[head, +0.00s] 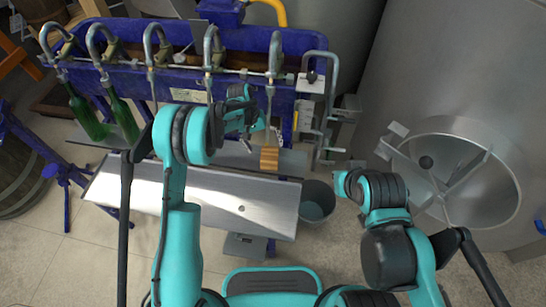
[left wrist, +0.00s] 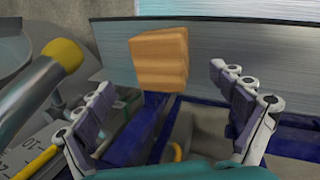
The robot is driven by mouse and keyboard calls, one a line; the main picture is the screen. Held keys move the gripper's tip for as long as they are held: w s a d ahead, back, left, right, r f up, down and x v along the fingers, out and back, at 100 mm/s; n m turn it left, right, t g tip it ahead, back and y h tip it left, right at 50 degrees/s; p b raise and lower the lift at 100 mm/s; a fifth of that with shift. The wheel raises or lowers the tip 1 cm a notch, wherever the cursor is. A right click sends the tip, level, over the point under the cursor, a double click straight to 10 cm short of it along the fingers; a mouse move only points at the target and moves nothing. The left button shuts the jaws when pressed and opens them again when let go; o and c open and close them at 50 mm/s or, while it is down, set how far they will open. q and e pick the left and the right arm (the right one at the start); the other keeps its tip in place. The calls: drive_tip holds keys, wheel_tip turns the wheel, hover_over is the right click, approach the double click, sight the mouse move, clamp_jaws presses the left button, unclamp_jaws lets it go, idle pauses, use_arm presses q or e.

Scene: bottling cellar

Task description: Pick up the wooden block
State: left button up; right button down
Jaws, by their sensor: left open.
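The wooden block (head: 269,158) is small and light brown with darker stripes. It is at the back edge of the grey metal shelf, near the shelf's right part. It also shows in the left wrist view (left wrist: 158,57), upper middle, ahead of the fingertips. My left gripper (head: 262,141) is just behind and above the block in the head view. In the left wrist view its two fingers (left wrist: 163,80) are spread wide, with nothing between them, and the block lies beyond the gap. My right arm is at the right of the head view, but its gripper cannot be made out.
A blue bottling frame (head: 300,42) with several curved metal spouts stands behind the shelf (head: 215,205). Two green bottles (head: 122,118) lean at its left. A grey bucket (head: 317,202) stands right of the shelf. A large steel tank (head: 450,70) fills the right side.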

sight(267, 154)
use_arm(q)
drive_tip(key=shift+s+f, duration=0.15)
drive_tip(key=shift+f, duration=0.3)
drive_tip(key=b+x, duration=0.2)
drive_tip(key=x, duration=0.3)
drive_tip(key=shift+a+b, duration=0.15)
drive_tip(key=shift+b, duration=0.2)
drive_tip(key=shift+r, duration=0.1)
drive_tip(key=shift+s, duration=0.1)
drive_tip(key=c, duration=1.4)
